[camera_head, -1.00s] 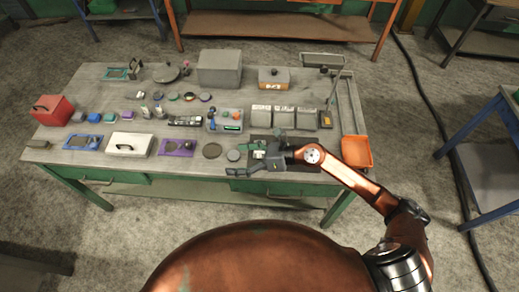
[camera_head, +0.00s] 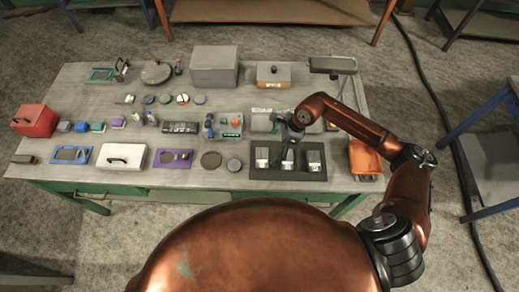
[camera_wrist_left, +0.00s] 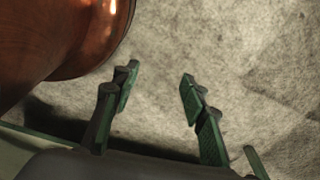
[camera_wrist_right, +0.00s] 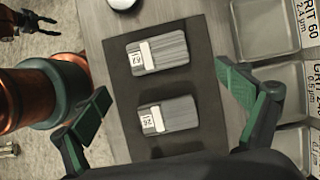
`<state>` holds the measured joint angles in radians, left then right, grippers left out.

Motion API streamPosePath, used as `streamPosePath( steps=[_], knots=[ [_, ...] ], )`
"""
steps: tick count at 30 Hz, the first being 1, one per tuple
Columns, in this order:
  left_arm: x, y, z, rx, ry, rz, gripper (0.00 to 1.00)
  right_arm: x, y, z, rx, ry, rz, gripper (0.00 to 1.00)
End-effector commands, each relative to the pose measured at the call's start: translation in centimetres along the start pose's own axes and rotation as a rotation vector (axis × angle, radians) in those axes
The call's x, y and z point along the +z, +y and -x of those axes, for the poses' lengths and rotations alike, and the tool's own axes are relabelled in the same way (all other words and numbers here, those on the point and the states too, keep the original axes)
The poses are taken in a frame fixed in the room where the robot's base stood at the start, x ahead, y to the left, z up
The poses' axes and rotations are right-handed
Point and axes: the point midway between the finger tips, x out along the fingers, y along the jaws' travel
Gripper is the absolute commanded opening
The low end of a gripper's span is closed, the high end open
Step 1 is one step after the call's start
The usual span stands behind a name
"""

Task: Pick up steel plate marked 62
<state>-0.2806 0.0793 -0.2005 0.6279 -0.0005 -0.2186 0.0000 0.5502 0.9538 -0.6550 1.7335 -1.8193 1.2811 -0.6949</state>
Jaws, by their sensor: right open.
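Three grey steel plates lie in a row on a dark mat (camera_head: 325,175) at the table's front right: the left plate (camera_head: 262,158), the middle plate (camera_head: 288,163) and the right plate (camera_head: 314,160). My right gripper (camera_head: 287,147) is open and empty above the middle plate. The right wrist view shows the left plate (camera_wrist_right: 160,50) and the middle plate (camera_wrist_right: 170,115) with white labels. The left one's label may read 62, but the small, turned print is uncertain. The right plate is hidden there. My left gripper (camera_wrist_left: 160,82) is open and empty above the floor.
Labelled grit trays (camera_wrist_right: 262,30) stand just behind the mat, partly hidden by my right arm in the head view. A grey disc (camera_head: 234,165) lies left of the mat.

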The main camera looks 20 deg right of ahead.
Motion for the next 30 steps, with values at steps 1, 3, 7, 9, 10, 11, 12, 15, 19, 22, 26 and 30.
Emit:
streamPosePath(
  steps=[1, 3, 7, 9, 10, 11, 12, 15, 19, 22, 26, 30],
  knots=[
    [0.2, 0.0, 0.1, 0.0, -0.003, 0.001, 0.4, 0.0, 0.1, -0.4, 0.003, 0.002, 0.0, 0.93],
    [0.6, 0.0, 0.2, 0.0, -0.007, 0.002, 0.4, 0.0, 0.1, -1.1, 0.004, 0.001, 0.0, 0.93],
    [2.3, 0.2, 0.6, 0.002, -0.028, 0.006, 0.4, 0.0, 0.1, -2.4, 0.002, 0.001, -0.003, 0.93],
    [3.4, 0.3, 0.9, 0.002, -0.041, 0.008, 0.4, 0.0, 0.2, -3.1, 0.003, -0.001, -0.003, 0.93],
    [3.7, 0.3, 1.1, 0.003, -0.046, 0.009, 0.4, 0.0, 0.2, -3.5, 0.003, 0.0, -0.004, 0.93],
    [4.0, 0.3, 1.3, 0.003, -0.05, 0.01, 0.4, 0.0, 0.2, -3.9, 0.004, 0.0, -0.004, 0.93],
    [4.2, 0.3, 1.6, 0.003, -0.053, 0.01, 0.4, 0.1, 0.2, -4.5, 0.005, -0.001, -0.003, 0.93],
    [4.1, 0.3, 1.9, 0.003, -0.051, 0.01, 0.4, 0.1, 0.2, -6.1, 0.003, -0.002, -0.004, 0.93],
    [2.8, 0.2, 1.9, 0.001, -0.036, 0.008, 0.4, 0.0, 0.1, -7.3, 0.002, 0.0, -0.002, 0.93],
    [1.4, 0.1, 1.8, 0.001, -0.018, 0.005, 0.4, 0.0, 0.1, -7.6, 0.001, 0.001, -0.001, 0.93],
    [0.5, 0.0, 1.8, 0.0, -0.006, 0.003, 0.4, 0.0, 0.1, -7.6, 0.001, 0.001, -0.001, 0.93],
    [0.8, 0.0, 1.8, 0.0, -0.01, 0.004, 0.4, 0.0, 0.1, -7.6, 0.001, 0.0, -0.001, 0.85]
  ],
)
